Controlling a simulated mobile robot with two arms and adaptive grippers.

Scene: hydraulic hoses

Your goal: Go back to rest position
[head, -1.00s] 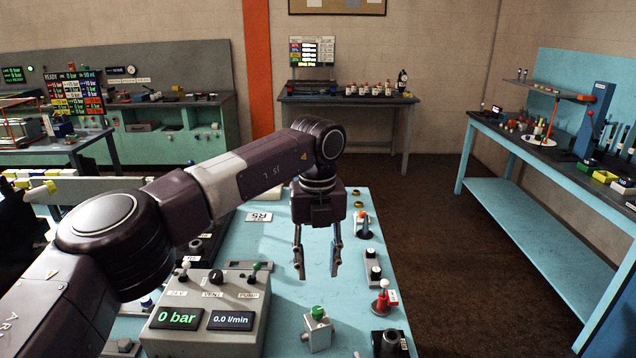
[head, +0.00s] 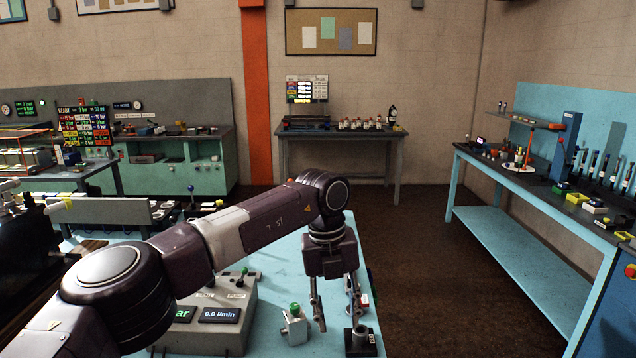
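My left gripper (head: 335,305) hangs from its arm over the right part of the light-blue table (head: 268,262). Its fingers point down, are apart, and hold nothing that I can see. The grey control box (head: 222,318) with a "0.0 l/min" display stands to the left, partly hidden behind my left arm. My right gripper is not in view.
A blue workbench (head: 530,240) with tools stands along the right wall. A grey table (head: 340,134) with bottles stands at the back, and a green bench (head: 200,165) at the back left. The dark floor (head: 420,250) between them is clear.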

